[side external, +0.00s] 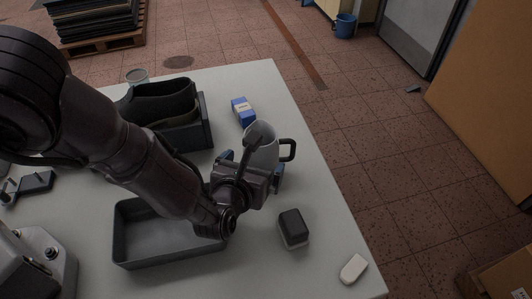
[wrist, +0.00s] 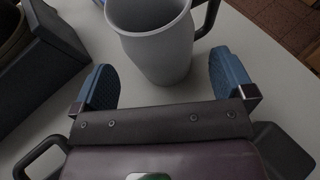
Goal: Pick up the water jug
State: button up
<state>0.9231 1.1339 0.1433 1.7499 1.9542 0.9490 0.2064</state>
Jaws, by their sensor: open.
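The water jug (side external: 262,146) is a light grey tapered vessel with a dark handle (side external: 288,150) on its right side, standing upright on the white table. In the wrist view the jug (wrist: 160,52) is at the top centre, with part of its dark handle at the upper right. My gripper (wrist: 164,78) is open, its blue-padded fingers spread to the left and right of the jug's lower body. A gap shows between each finger and the jug. In the side view my gripper (side external: 250,177) is in front of the jug and hides its lower part.
A dark bin with shoe lasts (side external: 208,121) stands left of the jug. A blue and white box (side external: 243,112) lies behind it. An empty grey tray (side external: 130,255) is under my arm. A black-topped block (side external: 293,228) and a white piece (side external: 354,269) lie near the right table edge.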

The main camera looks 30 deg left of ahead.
jog(key=x, duration=0.4)
jog(key=shift+w, duration=0.25)
jog(key=c, duration=1.1)
jog(key=shift+r, duration=0.2)
jog(key=shift+r, duration=0.75)
jog(key=s+a+r, duration=0.6)
jog(key=s+r, duration=0.5)
jog(key=s, duration=0.1)
jog(key=shift+s+a, duration=0.15)
jog(key=shift+s, duration=0.1)
